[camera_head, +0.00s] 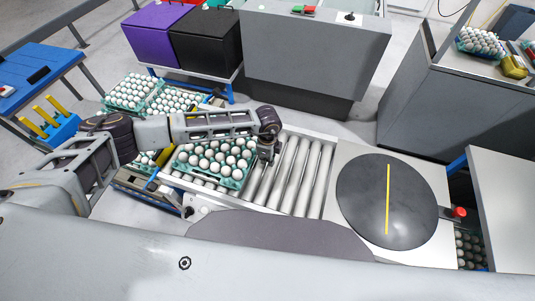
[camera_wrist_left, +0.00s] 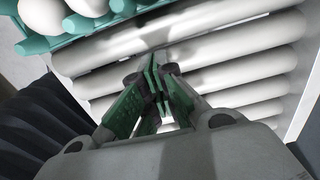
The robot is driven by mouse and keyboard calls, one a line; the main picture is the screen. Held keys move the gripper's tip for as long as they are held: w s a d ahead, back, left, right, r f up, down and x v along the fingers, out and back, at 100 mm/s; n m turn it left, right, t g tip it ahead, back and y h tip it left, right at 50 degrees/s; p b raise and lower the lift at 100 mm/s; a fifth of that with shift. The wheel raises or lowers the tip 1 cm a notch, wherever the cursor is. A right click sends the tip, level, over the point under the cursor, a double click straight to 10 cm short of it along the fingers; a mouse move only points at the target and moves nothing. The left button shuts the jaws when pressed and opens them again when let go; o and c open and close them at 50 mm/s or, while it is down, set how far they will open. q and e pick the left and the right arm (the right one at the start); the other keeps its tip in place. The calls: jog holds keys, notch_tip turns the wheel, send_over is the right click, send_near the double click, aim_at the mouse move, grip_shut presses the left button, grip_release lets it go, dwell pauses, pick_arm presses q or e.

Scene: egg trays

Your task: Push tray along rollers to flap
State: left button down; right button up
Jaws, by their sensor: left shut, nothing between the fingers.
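A teal tray (camera_head: 215,182) full of white eggs sits at the left part of the metal rollers (camera_head: 301,175) in the head view. My left gripper (camera_head: 265,155) is at the tray's right side, low over the rollers, with its arm reaching across above the tray. In the left wrist view the gripper (camera_wrist_left: 162,95) is shut and empty, pointing at the rollers (camera_wrist_left: 235,70). The tray's corner (camera_wrist_left: 40,44) shows at top left there, apart from the fingertips. I cannot clearly make out a flap. My right gripper is not in view.
Right of the rollers is a pale panel with a round dark disc (camera_head: 388,200) bearing a yellow stripe, and a red button (camera_head: 459,212). More egg trays (camera_head: 133,106) stand at the left. A grey machine cabinet (camera_head: 310,60) stands behind. The rollers right of the gripper are clear.

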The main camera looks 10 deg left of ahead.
aim_at(242, 153)
pick_arm(q)
jog(key=shift+f, duration=0.95)
jog(key=shift+a+f, duration=0.15)
jog(key=shift+f, duration=0.25)
jog(key=shift+w+a+r+p, duration=0.15)
jog(key=shift+a+p, duration=0.1)
jog(key=shift+a, duration=0.3)
jog(key=shift+w+a+f+p, duration=0.15)
jog(key=shift+a+p, duration=0.1)
jog(key=shift+a, duration=0.35)
jog(key=shift+w+a+r+p, duration=0.15)
jog(key=shift+a+p, duration=0.1)
jog(key=shift+a, duration=0.45)
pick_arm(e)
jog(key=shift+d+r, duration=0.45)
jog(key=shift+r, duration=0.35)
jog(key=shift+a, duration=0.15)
pick_arm(q)
jog(key=shift+w+a, duration=0.1)
jog(key=shift+a, duration=0.2)
jog(key=a, duration=0.3)
jog(key=w+a, duration=0.1)
jog(key=a, duration=0.2)
jog(key=shift+w, duration=0.15)
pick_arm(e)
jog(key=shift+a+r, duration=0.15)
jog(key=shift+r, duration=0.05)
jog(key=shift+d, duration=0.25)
